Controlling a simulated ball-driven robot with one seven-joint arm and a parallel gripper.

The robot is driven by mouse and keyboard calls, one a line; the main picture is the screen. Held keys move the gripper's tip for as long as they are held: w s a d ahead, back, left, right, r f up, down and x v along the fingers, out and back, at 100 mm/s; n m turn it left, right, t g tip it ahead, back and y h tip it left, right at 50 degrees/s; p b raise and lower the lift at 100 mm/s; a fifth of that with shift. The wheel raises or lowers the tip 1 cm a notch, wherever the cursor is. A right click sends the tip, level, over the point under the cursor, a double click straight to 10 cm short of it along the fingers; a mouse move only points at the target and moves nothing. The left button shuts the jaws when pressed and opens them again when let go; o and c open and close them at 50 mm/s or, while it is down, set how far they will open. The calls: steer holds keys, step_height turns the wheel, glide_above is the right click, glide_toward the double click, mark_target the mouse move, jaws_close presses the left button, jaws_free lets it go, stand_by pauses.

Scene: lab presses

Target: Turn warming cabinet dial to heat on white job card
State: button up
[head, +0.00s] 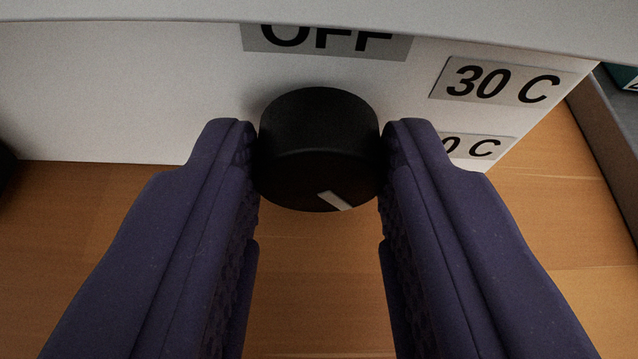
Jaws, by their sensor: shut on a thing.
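The black round dial (318,115) sits on the white front panel of the warming cabinet (100,95). A short white mark (334,200) on the dial's face slants to the lower right. My gripper (318,145) has its two purple fingers closed on the left and right sides of the dial. An OFF label (327,42) is above the dial, cut by the cabinet's upper edge. A 30 C label (498,81) is to the right. Below it, a label ending in "0 C" (480,147) is partly hidden by the right finger. No white job card is in view.
A wooden surface (318,290) lies below the panel. A grey edge (612,130) and a teal item (624,76) with cut-off print stand at the far right. A dark object (5,160) shows at the left edge.

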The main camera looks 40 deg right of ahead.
steer(key=o, duration=0.8)
steer(key=shift+c, duration=0.2)
steer(key=p+v, duration=0.2)
steer(key=v, duration=0.6)
steer(key=shift+o, duration=0.2)
